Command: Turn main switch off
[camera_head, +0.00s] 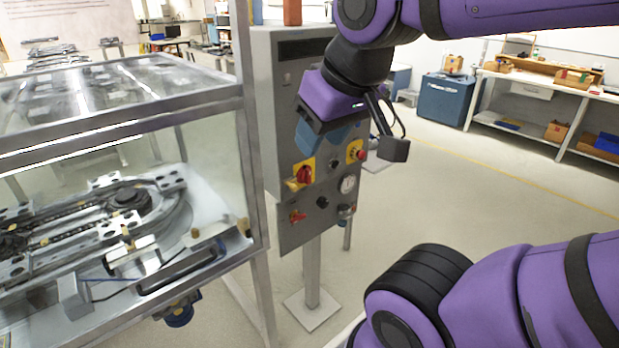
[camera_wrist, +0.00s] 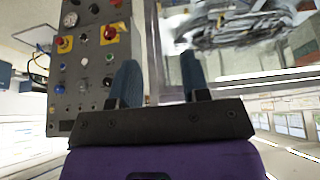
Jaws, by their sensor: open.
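The grey control panel (camera_head: 285,130) stands on a post in the middle of the head view. A red rotary switch on a yellow plate (camera_head: 304,173), probably the main switch, is on its face, partly turned from view. In the wrist view the same red switch (camera_wrist: 109,33) appears at the upper left. My gripper (camera_head: 318,132) is in front of the panel, just above the switch in the head view. In the wrist view my gripper (camera_wrist: 159,70) shows two blue fingers spread apart with nothing between them, to the right of the switch. I cannot tell the switch's exact position.
A red emergency button (camera_head: 355,150), a gauge (camera_head: 348,184) and a lower red handle (camera_head: 298,216) share the panel. A glass-walled track enclosure (camera_head: 130,130) stands at the left. Open floor lies to the right, with a workbench (camera_head: 540,85) and blue cabinet (camera_head: 446,100) behind.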

